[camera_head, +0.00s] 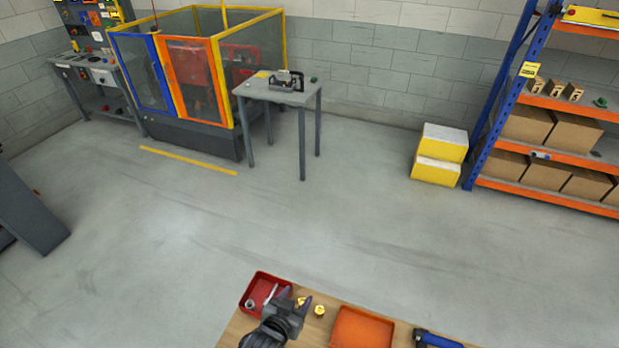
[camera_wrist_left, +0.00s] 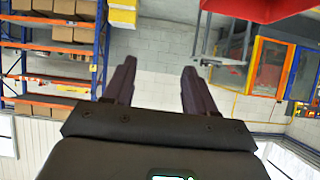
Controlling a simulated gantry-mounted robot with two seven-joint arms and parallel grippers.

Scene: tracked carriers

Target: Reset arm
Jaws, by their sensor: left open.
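My left gripper (camera_head: 300,301) is over the wooden workbench (camera_head: 238,326) at the bottom of the head view, beside the red tray (camera_head: 247,301). In the left wrist view its two dark fingers (camera_wrist_left: 158,72) stand apart with nothing between them. The red tray holds a metallic ring-ended part. Small brass-coloured pieces (camera_head: 319,310) lie by the gripper. My right gripper is not in view.
An orange tray (camera_head: 362,329) and a blue-and-black object (camera_head: 436,340) are on the bench to the right. A fenced cell, grey table (camera_head: 278,93), yellow boxes (camera_head: 436,172) and orange-shelved rack (camera_head: 545,102) stand beyond. The floor between is clear.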

